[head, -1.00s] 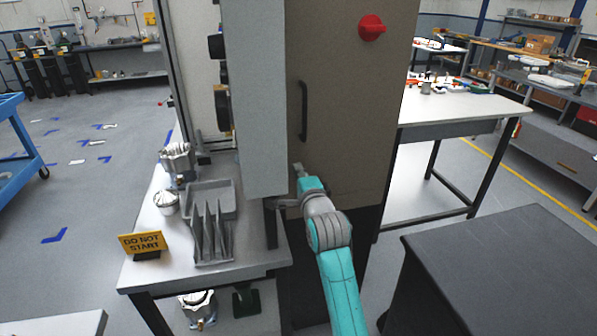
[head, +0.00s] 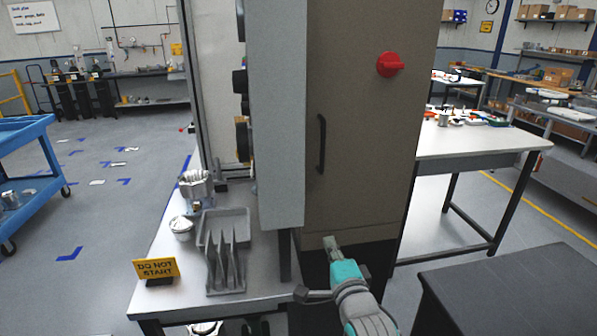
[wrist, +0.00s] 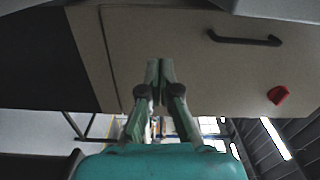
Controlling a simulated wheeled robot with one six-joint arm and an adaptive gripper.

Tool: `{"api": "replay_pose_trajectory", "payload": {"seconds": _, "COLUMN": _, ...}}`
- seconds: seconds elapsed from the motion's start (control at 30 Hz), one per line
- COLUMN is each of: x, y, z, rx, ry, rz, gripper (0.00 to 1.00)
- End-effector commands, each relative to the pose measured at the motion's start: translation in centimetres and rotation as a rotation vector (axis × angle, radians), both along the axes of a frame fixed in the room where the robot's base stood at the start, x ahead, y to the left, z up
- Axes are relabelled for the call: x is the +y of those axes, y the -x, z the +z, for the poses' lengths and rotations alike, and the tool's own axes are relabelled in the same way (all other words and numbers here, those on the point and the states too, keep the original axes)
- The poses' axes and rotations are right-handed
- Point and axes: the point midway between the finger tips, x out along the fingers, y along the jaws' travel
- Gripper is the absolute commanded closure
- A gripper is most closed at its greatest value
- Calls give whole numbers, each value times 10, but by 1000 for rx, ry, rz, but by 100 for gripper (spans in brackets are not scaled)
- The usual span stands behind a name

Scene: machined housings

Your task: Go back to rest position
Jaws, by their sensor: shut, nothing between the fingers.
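My gripper (head: 330,243) is in front of the lower part of a tall brown cabinet (head: 365,130). My teal and grey arm comes up from the bottom of the head view. In the wrist view my gripper (wrist: 159,70) has its fingertips together with nothing between them. The cabinet face (wrist: 195,55) with its dark handle (wrist: 245,40) fills the upper part of that view. I cannot tell whether the fingertips touch the cabinet.
A white table (head: 160,295) at left holds a grey tray (head: 233,217), metal housings (head: 194,184) and a "DO NOT START" sign (head: 156,268). A red knob (head: 389,64) juts from the cabinet. A dark surface (head: 500,285) stands at lower right. Open floor lies far left.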

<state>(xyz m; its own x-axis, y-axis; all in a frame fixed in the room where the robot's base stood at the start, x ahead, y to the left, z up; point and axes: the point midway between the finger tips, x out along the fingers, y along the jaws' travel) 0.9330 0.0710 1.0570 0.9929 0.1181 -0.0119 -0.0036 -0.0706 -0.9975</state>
Motion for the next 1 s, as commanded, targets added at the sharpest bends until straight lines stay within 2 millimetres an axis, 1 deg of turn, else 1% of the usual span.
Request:
{"api": "replay_pose_trajectory", "payload": {"seconds": 0.03, "x": -3, "y": 11, "z": -18, "rx": 10, "ry": 33, "rz": -4, "gripper": 100}}
{"api": "replay_pose_trajectory", "payload": {"seconds": 0.1, "x": -8, "y": 28, "z": -41, "rx": 16, "ry": 94, "rz": -7, "gripper": 100}}
{"api": "replay_pose_trajectory", "payload": {"seconds": 0.17, "x": -12, "y": 44, "z": -59, "rx": 19, "ry": 147, "rz": -10, "gripper": 100}}
{"api": "replay_pose_trajectory", "payload": {"seconds": 0.2, "x": -15, "y": 55, "z": -71, "rx": 21, "ry": 184, "rz": -11, "gripper": 100}}
{"api": "replay_pose_trajectory", "payload": {"seconds": 0.37, "x": -25, "y": 101, "z": -112, "rx": 31, "ry": 328, "rz": -14, "gripper": 100}}
{"api": "replay_pose_trajectory", "payload": {"seconds": 0.5, "x": -33, "y": 144, "z": -142, "rx": 40, "ry": 454, "rz": -13, "gripper": 100}}
{"api": "replay_pose_trajectory", "payload": {"seconds": 0.57, "x": -37, "y": 163, "z": -154, "rx": 44, "ry": 507, "rz": -12, "gripper": 100}}
{"api": "replay_pose_trajectory", "payload": {"seconds": 0.7, "x": -44, "y": 209, "z": -176, "rx": 56, "ry": 632, "rz": -8, "gripper": 100}}
{"api": "replay_pose_trajectory", "payload": {"seconds": 0.83, "x": -50, "y": 252, "z": -191, "rx": 67, "ry": 748, "rz": 0, "gripper": 100}}
{"api": "replay_pose_trajectory", "payload": {"seconds": 0.97, "x": -55, "y": 295, "z": -200, "rx": 76, "ry": 864, "rz": 11, "gripper": 100}}
{"api": "replay_pose_trajectory", "payload": {"seconds": 1.0, "x": -57, "y": 308, "z": -202, "rx": 80, "ry": 900, "rz": 15, "gripper": 100}}
